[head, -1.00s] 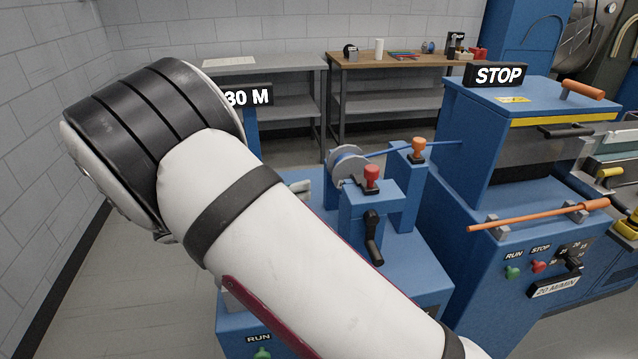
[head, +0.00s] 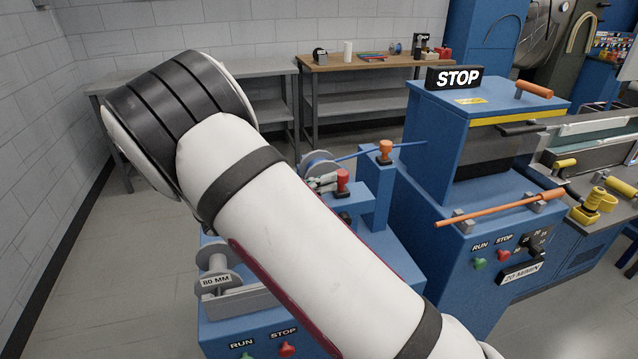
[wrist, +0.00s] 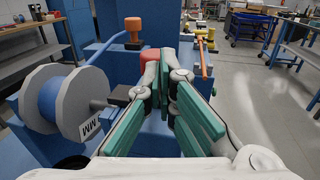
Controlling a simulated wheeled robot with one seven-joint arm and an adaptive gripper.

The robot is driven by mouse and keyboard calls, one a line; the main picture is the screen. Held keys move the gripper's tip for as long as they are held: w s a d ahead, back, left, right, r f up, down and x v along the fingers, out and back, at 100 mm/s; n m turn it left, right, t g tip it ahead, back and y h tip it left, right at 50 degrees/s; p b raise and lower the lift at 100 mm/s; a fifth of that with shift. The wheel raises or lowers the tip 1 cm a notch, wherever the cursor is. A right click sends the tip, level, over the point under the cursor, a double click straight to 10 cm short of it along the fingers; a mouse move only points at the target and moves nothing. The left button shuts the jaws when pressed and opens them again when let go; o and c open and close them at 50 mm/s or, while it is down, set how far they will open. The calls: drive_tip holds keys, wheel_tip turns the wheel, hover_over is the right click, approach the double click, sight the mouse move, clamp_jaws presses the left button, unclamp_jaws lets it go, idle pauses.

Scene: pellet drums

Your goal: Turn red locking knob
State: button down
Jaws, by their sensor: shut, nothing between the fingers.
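I cannot tell whether a fingertip touches the knob.
An orange knob (head: 385,149) stands on a blue post behind the red one. A spool marked 80 MM (head: 216,272) is at the left. A blue cabinet with a STOP sign (head: 459,78) and an orange bar (head: 500,208) stand at the right. Floor at the left is clear.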

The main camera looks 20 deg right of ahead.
sight(343, 180)
drive_tip(key=shift+d+p, duration=0.55)
drive_tip(key=shift+d, duration=2.25)
